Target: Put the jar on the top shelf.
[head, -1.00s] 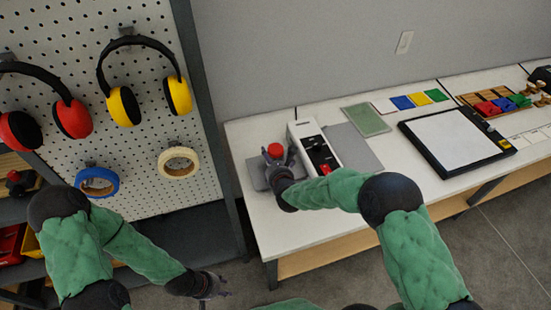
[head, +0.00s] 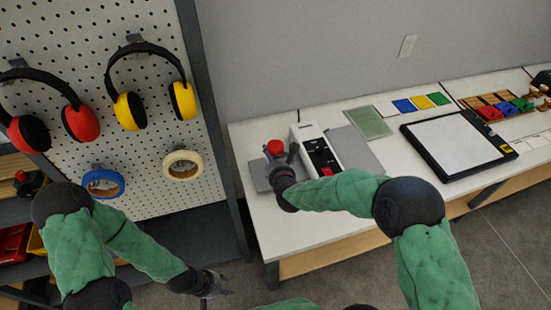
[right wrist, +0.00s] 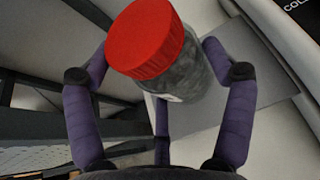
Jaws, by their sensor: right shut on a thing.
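The jar is clear with grey contents and a red lid (head: 275,147). My right gripper (head: 283,163) is shut around it, over the left end of the white table (head: 310,225). In the right wrist view, the jar (right wrist: 185,75) sits between the fingers with its red lid toward the camera, above a grey mat. Most of the jar body is hidden in the head view. My left gripper (head: 214,284) is low, left of the table, empty, with its fingers apart. Part of a shelf unit (head: 35,205) shows at the left edge; which shelf is the top one cannot be told.
A white device (head: 316,150) with a red switch stands just right of the jar. A pegboard (head: 150,70) with earmuffs (head: 130,108) and tape rolls (head: 182,165) stands at left. A black-framed panel (head: 455,145) and coloured tiles (head: 421,102) lie farther right.

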